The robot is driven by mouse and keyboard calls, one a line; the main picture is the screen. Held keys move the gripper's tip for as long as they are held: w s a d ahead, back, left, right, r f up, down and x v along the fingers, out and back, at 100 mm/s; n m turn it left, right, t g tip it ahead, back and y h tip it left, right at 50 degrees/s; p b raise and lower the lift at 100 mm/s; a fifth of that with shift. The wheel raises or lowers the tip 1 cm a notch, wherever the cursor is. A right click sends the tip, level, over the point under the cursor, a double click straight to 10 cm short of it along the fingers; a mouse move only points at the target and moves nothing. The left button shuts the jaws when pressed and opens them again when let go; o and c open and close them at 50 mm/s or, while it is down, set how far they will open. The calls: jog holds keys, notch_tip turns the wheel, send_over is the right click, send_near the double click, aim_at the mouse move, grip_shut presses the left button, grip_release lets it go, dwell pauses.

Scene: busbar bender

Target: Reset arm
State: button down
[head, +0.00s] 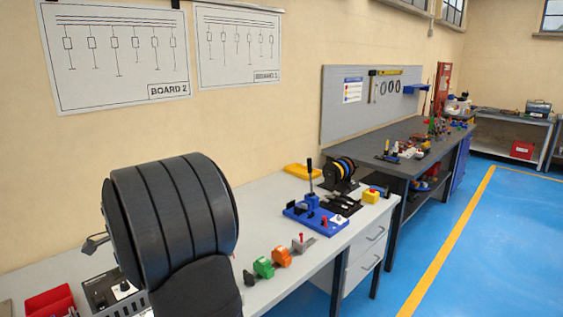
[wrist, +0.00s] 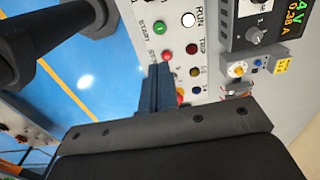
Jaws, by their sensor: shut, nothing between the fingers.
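My gripper (wrist: 159,72) shows in the wrist view as dark fingers pressed together, with nothing between them. Its tips are in front of a pale panel (wrist: 182,38) with START, STOP, RUN and TRIP labels; I cannot tell the gap between them. In the head view my dark, ribbed arm fills the lower left over the near bench, and I cannot make out the fingers there. A blue busbar bender (head: 309,210) with an upright black lever stands on the pale workbench (head: 262,208).
Green (head: 263,267) and orange (head: 281,257) blocks sit near the bench's front edge. A red bin (head: 49,302) is at the lower left. Reels (head: 342,170) stand behind the bender. A meter with a lit display (wrist: 270,20) is at the wrist view's upper right. The blue floor (head: 480,240) is clear.

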jog(key=shift+r, duration=2.55)
jog(key=c, duration=2)
grip_release()
jog(key=shift+w, duration=0.1)
jog(key=o, duration=1.4)
jog(key=w+d+r, duration=0.1)
jog(key=w+d, duration=0.3)
jog(key=shift+w+d+r, duration=0.2)
jog(key=shift+w+d, duration=0.15)
jog(key=o, duration=0.3)
jog(key=shift+w+d+f, duration=0.1)
jog(key=shift+f, duration=0.2)
jog(key=o, duration=0.3)
notch_tip(320, 180, down, 9)
notch_tip(320, 180, up, 10)
